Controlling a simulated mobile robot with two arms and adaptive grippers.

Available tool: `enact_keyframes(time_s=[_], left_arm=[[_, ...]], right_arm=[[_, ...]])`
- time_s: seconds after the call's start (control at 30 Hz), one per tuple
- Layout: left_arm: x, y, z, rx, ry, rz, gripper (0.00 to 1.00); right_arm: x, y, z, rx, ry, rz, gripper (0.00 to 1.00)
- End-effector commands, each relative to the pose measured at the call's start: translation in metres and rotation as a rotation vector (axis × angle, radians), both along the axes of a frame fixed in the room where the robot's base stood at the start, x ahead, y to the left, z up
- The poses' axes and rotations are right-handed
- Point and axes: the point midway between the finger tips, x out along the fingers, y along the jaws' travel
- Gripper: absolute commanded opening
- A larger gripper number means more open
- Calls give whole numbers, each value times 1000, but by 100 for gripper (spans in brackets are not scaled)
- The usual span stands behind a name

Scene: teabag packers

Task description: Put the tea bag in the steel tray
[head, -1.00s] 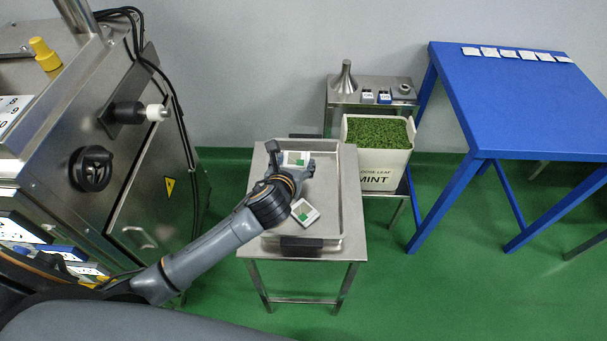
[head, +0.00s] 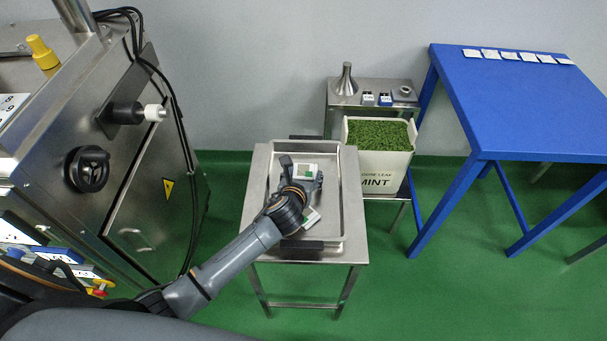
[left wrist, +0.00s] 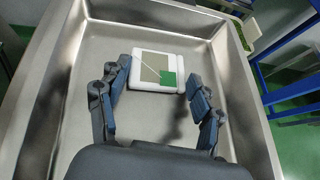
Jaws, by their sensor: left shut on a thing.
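The tea bag (head: 305,170) is a flat white-edged square with a green patch on one corner. My left gripper (head: 303,174) is shut on it, over the steel tray (head: 340,224). In the left wrist view the tea bag (left wrist: 155,72) lies flat between the two fingers (left wrist: 157,77), above the tray floor (left wrist: 155,147); the size of any gap beneath it is hard to tell. My right gripper is not in view.
The tray sits on a steel stand (head: 253,214). Behind it to the right are a mint leaf bin (head: 352,172) and a small steel table (head: 338,98). A blue table (head: 520,105) with several white packets stands at right, a steel machine (head: 135,205) at left.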

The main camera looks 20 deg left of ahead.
Motion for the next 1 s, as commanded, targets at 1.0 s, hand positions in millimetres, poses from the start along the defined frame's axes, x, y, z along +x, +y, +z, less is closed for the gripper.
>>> enact_keyframes(time_s=[1.0], left_arm=[[-74, -7, 43, 1, 0, -2, 89]], right_arm=[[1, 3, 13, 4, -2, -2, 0]])
